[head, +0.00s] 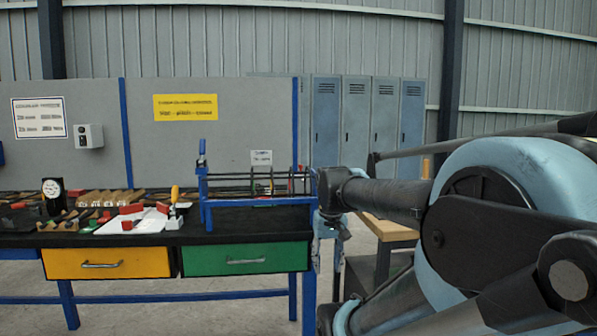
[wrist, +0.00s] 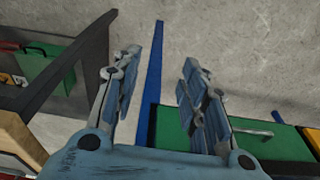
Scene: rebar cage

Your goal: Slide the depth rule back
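I cannot make out a depth rule for certain in either view. A blue frame with several dark horizontal bars (head: 258,202) stands on the right part of the black workbench (head: 100,240) in the head view. My gripper (wrist: 158,85) is open and empty in the wrist view, its two blue fingers spread apart over the floor, a blue bench leg and the green drawer front. In the head view my gripper (head: 329,245) hangs down just right of the bench's right end, partly hidden by my wrist.
The bench has a yellow drawer (head: 107,262) and a green drawer (head: 246,258). A white sheet (head: 127,226), red pieces and a yellow-handled tool (head: 174,195) lie left of the frame. A wooden-topped table (head: 389,229) stands to the right. Lockers (head: 355,120) stand behind.

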